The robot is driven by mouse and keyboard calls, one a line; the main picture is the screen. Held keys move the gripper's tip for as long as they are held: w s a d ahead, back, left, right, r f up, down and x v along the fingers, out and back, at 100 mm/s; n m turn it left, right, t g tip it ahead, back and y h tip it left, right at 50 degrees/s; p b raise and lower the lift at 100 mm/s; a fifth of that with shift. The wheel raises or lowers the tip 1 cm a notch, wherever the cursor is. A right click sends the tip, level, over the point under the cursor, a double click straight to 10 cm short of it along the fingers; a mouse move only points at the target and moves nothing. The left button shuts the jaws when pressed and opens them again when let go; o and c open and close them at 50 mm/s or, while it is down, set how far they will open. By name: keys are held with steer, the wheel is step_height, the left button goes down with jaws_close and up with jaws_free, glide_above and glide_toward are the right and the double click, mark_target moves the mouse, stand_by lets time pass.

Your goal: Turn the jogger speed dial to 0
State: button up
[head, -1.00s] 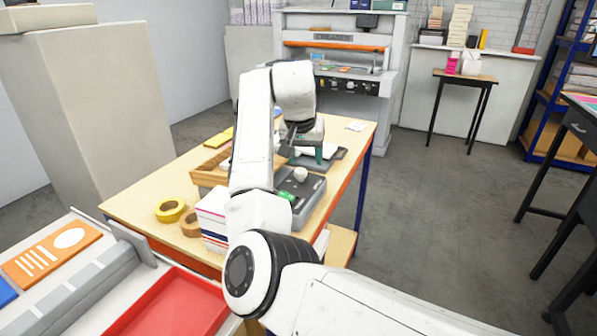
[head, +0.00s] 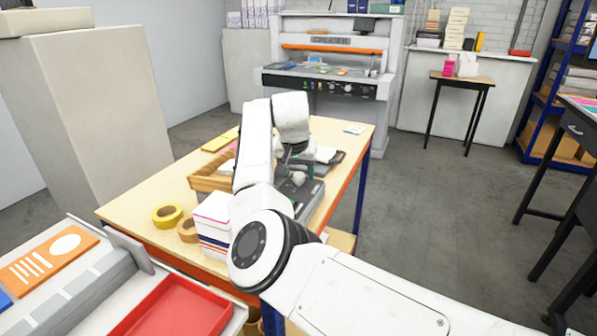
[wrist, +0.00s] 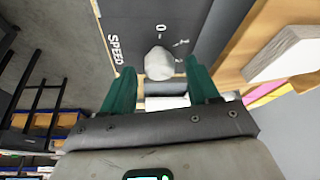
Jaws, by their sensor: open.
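The jogger speed dial is a pale, rounded knob (wrist: 159,63) on a dark grey panel (wrist: 195,22) in the wrist view. White "SPEED" lettering and a "0" mark are printed beside it. My gripper (wrist: 162,78) is open, with one green finger on each side of the knob's near edge. I cannot tell whether either finger touches it. In the head view the knob (head: 298,178) shows as a small pale ball on the grey jogger (head: 311,196), just below my gripper. My arm hides part of the jogger.
The wooden table (head: 140,207) also carries a wooden tray (head: 205,183), yellow tape (head: 167,215), brown tape (head: 188,230) and a paper stack (head: 214,222) left of my arm. A red tray (head: 175,308) is in front. Open floor lies to the right.

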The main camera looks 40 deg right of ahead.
steer(key=shift+f, duration=0.35)
steer(key=shift+d, duration=0.1)
steer(key=shift+c, duration=0.2)
steer(key=c, duration=1)
